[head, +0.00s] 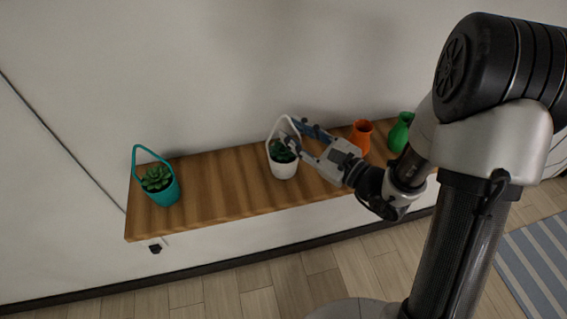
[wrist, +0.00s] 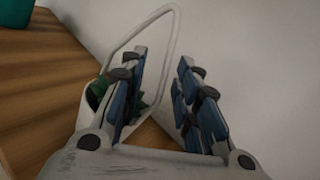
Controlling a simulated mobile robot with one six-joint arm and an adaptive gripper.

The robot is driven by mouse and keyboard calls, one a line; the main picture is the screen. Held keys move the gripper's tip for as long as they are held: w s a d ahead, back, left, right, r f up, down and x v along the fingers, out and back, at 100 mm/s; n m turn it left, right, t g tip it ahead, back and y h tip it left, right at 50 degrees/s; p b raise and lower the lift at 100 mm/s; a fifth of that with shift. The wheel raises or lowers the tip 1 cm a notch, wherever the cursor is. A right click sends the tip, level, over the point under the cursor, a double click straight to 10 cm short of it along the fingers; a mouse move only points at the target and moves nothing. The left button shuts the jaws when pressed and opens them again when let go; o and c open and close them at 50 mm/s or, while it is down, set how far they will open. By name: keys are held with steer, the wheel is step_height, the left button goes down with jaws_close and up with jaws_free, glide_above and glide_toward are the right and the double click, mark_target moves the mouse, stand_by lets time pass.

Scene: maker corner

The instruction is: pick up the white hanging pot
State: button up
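The white hanging pot (head: 284,170) holds a dark green plant and stands upright on the wooden shelf (head: 228,190); its white loop handle rises above it. My gripper (head: 293,132) reaches in from the right, with its fingertips at the handle, above the plant. In the wrist view my gripper (wrist: 163,56) is open. The handle of the white hanging pot (wrist: 140,22) arches beyond the fingers, and one side of it runs down in the gap between them. The left finger hides part of the pot and plant. I cannot tell whether a finger touches the handle.
A teal hanging pot (head: 163,191) with a succulent stands at the shelf's left end. An orange vase (head: 361,135) and a green vase (head: 400,133) stand to the right, close to my arm. The wall is right behind the shelf. Bare shelf lies between the teal and white pots.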

steer(key=shift+c, duration=0.3)
jaws_close()
stand_by(0.7)
